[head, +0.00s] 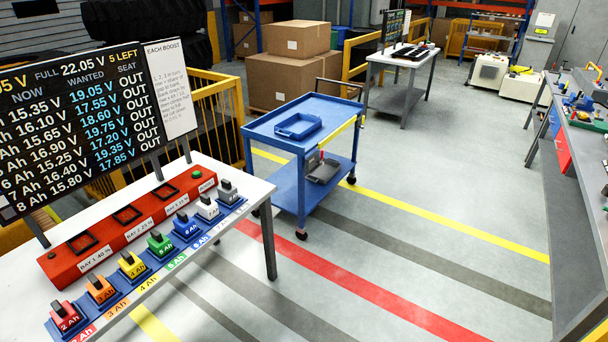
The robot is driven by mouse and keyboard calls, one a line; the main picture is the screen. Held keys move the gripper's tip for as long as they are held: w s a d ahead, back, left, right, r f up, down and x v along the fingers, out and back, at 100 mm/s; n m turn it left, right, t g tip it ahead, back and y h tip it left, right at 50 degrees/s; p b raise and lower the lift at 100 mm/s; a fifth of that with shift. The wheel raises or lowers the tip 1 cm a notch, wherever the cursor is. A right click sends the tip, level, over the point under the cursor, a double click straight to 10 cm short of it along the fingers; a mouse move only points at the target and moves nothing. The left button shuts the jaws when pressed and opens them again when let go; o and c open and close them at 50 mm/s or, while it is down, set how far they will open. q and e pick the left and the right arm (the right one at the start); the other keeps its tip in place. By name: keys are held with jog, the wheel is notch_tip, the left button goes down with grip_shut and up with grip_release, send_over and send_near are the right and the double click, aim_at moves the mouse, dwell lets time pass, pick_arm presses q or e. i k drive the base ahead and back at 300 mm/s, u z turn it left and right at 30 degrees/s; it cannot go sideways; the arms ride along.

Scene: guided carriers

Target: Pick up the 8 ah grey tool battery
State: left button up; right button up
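The 8 Ah grey tool battery (228,191) stands upright in the last seat at the far right end of a row of batteries. The row runs along the front of a white table (262,188) on the left. The grey battery has a dark top, and its label is too small to read clearly. A white 7 Ah battery (207,208) stands right beside it on the left. Neither of my grippers is in view.
Blue, green, yellow, orange and red batteries fill the row leftward. A red charger (125,226) with empty bays lies behind them, below a voltage board (75,125). A blue cart (262,125) stands beyond the table. A grey workbench (568,180) is at right. The striped floor between is clear.

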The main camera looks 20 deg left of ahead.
aim_at(227, 194)
jog(key=z, duration=0.4)
jog(key=i, duration=3)
jog(key=u, duration=1.65)
jog(key=i, duration=0.8)
jog(key=u, duration=0.9)
